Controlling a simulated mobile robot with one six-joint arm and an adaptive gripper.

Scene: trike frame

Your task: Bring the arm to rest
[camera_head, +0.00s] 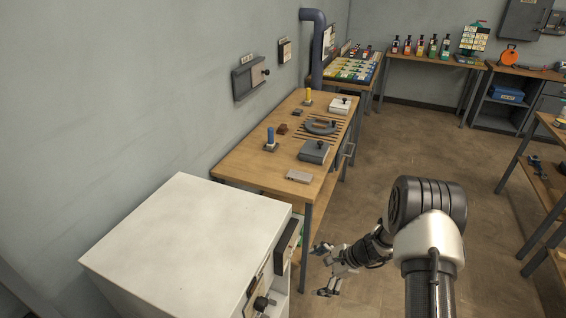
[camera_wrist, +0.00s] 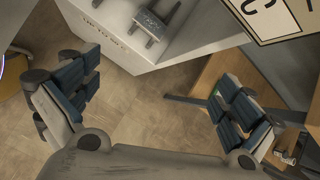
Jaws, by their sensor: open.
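My gripper (camera_head: 324,270) is open and empty in the head view, at the lower middle. It hangs over the floor just right of the white cabinet (camera_head: 190,245), near its front face. In the wrist view my gripper (camera_wrist: 155,100) has its two padded fingers spread wide, with bare floor between them. My arm comes in from the bottom of the head view and bends at the elbow toward the cabinet. The white cabinet (camera_wrist: 125,35) also shows at the top of the wrist view.
A wooden workbench (camera_head: 250,165) with several tools and blocks stands behind the cabinet. An open panel (camera_head: 287,246) juts from the cabinet's front, close to my gripper. Another wooden bench (camera_head: 550,185) stands at the right edge. The floor (camera_head: 400,140) between is clear.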

